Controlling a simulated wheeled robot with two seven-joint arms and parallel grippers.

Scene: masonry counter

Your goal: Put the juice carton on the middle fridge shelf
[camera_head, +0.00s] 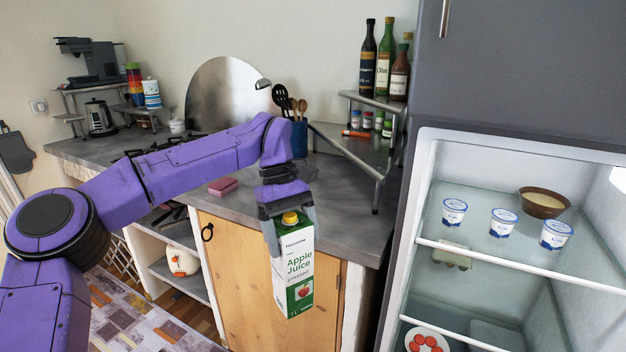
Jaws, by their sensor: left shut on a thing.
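The juice carton (297,272) is white and green with a yellow cap and an "Apple Juice" label. My left gripper (289,226) is shut on the carton near its top and holds it close to upright, in front of the counter's wooden door. The open fridge (408,230) stands to the right, with the carton apart from it. Its upper visible shelf (470,252) bears several items; a lower shelf (455,343) shows at the bottom edge. The lower part of the fridge is out of view. My right gripper is not in view.
Yogurt cups (503,222) and a brown bowl (544,203) stand on the upper visible shelf. An egg carton (452,255) shows below it, and a plate with red slices (426,341) sits lower. A corner rack (362,150) stands on the counter (340,215).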

